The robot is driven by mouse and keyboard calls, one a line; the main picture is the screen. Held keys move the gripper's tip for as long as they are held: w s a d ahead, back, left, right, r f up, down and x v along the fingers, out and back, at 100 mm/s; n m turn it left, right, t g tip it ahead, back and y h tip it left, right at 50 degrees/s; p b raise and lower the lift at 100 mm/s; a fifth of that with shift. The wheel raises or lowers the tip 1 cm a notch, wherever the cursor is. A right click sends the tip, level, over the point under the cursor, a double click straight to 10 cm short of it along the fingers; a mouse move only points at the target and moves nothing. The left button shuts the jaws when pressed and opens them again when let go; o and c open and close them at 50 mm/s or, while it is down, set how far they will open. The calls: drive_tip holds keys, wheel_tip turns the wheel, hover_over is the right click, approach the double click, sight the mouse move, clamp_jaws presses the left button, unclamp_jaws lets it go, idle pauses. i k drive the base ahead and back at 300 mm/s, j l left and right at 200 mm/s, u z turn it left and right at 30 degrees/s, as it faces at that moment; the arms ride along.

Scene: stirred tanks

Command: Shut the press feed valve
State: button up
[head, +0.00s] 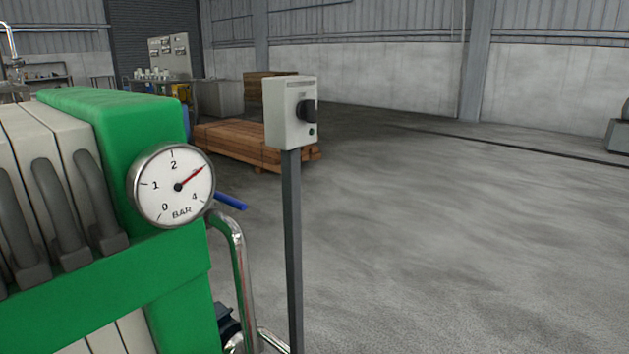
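A blue lever handle (230,201) sticks out to the right from behind the pressure gauge, above a bent steel pipe (237,262). It looks like the handle of the press feed valve; the valve body is hidden behind the gauge and the press. The handle slopes slightly down to the right. The green press (185,285) with pale plates fills the left side. The round gauge (172,186) on it reads about 3 bar. My gripper is not in view.
A grey control box (292,112) with a black knob stands on a post (292,250) just right of the pipe. Timber stacks (235,143) lie behind it. A dark machine part (229,325) sits low by the press. Open concrete floor (460,240) lies to the right.

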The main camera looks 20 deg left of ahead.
sight(237, 203)
drive_tip(key=u, duration=1.55)
